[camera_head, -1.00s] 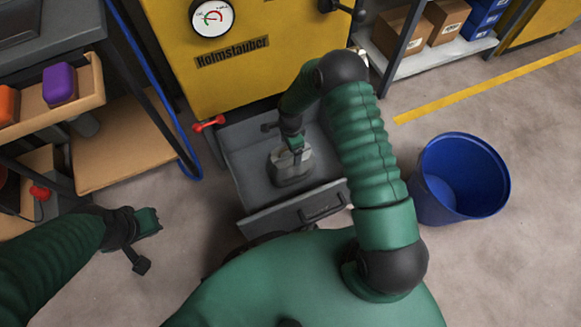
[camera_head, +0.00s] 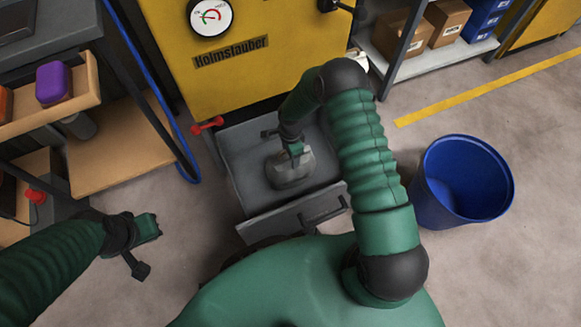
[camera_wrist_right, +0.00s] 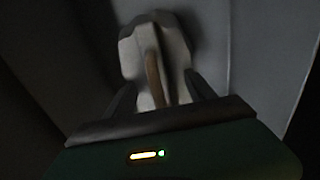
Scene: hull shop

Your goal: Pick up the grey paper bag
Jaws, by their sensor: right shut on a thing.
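The grey paper bag (camera_head: 290,172) is in the open grey drawer (camera_head: 238,168) under the yellow machine. My right gripper (camera_head: 297,150) reaches down into the drawer and is shut on the top of the bag. In the right wrist view the bag (camera_wrist_right: 172,52) shows between the two dark fingers (camera_wrist_right: 160,92), with a brown strip, perhaps a handle, along it. I cannot tell whether the bag is clear of the drawer floor. My left gripper (camera_head: 143,248) is over the floor at the lower left, fingers apart and empty.
The yellow machine (camera_head: 235,80) stands behind the drawer. A blue bin (camera_head: 462,180) stands on the floor at the right. A workbench with a wooden tray (camera_head: 85,95) and a purple box (camera_head: 54,83) is at the left. Shelves with cardboard boxes (camera_head: 447,20) are at the back right.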

